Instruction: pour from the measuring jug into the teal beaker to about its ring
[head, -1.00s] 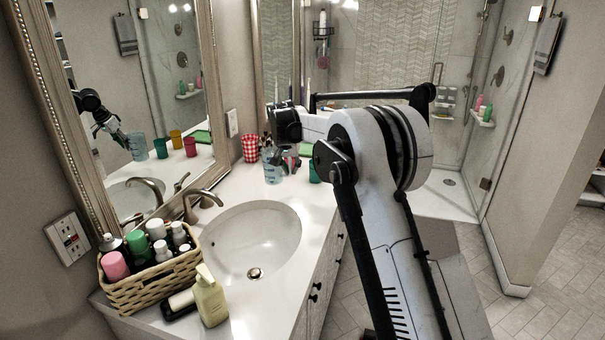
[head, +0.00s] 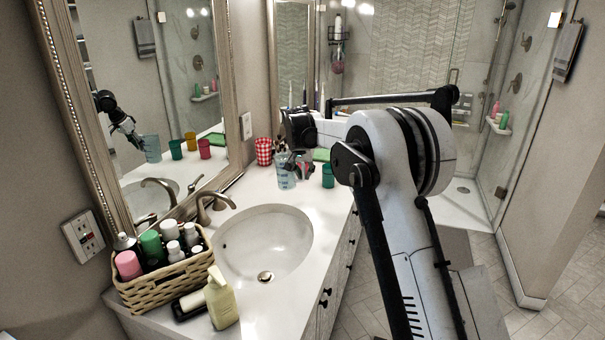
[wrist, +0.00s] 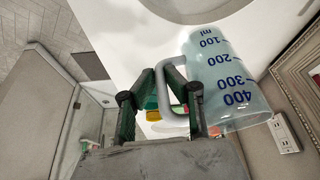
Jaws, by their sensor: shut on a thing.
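The measuring jug (head: 286,172) is clear pale blue with dark blue marks, at the counter's far end in the head view. It fills the right middle of the wrist view (wrist: 222,75), its marks running from 100 to 400 ml. It looks about upright; I cannot tell whether its base touches the counter. My gripper (wrist: 168,88) is shut on its pale handle. The gripper also shows in the head view (head: 300,166), partly covering the jug's right side. The teal beaker (head: 328,176) stands just right of the jug, apart from it. Its ring is too small to see.
A red checked cup (head: 264,151) stands behind and left of the jug. A green item (head: 321,155) lies behind the beaker. The sink (head: 265,243), tap (head: 212,203) and bottle basket (head: 165,280) are nearer. The mirror reflects the jug with teal, yellow and red cups.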

